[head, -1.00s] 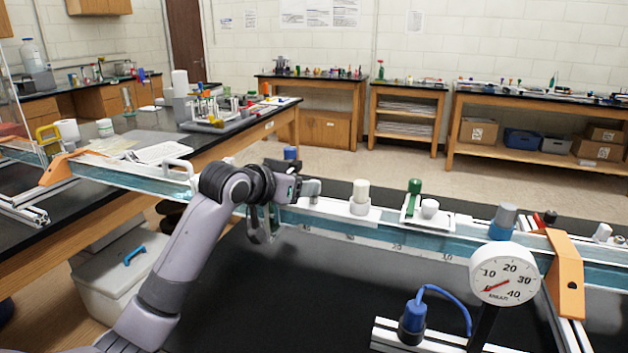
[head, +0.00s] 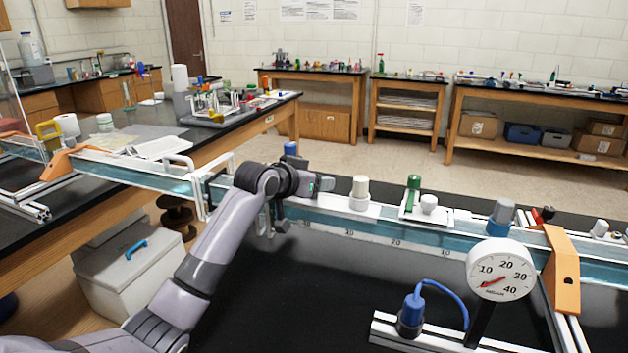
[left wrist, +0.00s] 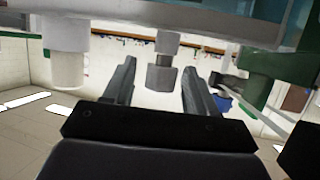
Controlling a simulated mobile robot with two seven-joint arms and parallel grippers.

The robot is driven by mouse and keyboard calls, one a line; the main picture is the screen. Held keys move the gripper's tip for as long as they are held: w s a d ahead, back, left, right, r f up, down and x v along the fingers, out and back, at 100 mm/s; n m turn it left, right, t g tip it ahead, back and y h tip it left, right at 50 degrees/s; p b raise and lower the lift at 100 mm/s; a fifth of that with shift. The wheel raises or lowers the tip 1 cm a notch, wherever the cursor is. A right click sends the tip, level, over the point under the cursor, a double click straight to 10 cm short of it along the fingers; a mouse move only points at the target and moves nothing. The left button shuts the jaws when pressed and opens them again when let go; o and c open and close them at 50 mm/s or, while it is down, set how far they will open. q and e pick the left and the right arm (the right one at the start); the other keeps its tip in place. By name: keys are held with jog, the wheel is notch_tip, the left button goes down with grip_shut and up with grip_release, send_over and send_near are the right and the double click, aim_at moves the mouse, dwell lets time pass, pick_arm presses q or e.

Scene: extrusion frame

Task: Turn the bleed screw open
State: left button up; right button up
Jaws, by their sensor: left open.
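My left gripper (head: 325,184) is over the long rail in the head view, just left of a cream cylindrical knob (head: 360,189) on a white base. In the left wrist view my left gripper (left wrist: 160,85) has its two dark fingers apart. A grey-and-white knob-like cylinder (left wrist: 162,77) appears between them, with no clear contact. I cannot tell for certain which fitting is the bleed screw. A green-handled fitting (head: 414,190), a white knob (head: 429,203) and a grey-blue knob (head: 502,216) stand farther right on the rail. My right gripper is not in view.
The clear blue-tinted rail (head: 440,243) runs across the bench with orange end supports (head: 563,270). A round gauge (head: 500,270) and a blue plug with a cable (head: 413,310) stand in front. The black bench top (head: 290,300) before the rail is mostly bare.

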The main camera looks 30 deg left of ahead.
pick_arm(q)
jog(key=c, duration=1)
jog(key=shift+n+y, duration=0.3)
jog(key=shift+y, duration=0.1)
jog(key=n+y, duration=0.2)
jog(key=y, duration=0.1)
jog(key=shift+d+n+g, duration=0.1)
jog(key=shift+n+g, duration=0.3)
jog(key=n+g+y, duration=0.1)
jog(key=n+y, duration=0.2)
jog(key=shift+g, duration=0.3)
jog(key=n+g+y+b, duration=0.1)
jog(key=n+y, duration=0.1)
jog(key=shift+f+n+g+y, duration=0.1)
jog(key=shift+n+g+y, duration=0.2)
jog(key=shift+g, duration=0.1)
jog(key=shift+n+g+y+b, duration=0.8)
jog(key=shift+n+g+y, duration=0.2)
jog(key=shift+n+g, duration=0.15)
jog(key=shift+n, duration=0.25)
jog(key=o, duration=1)
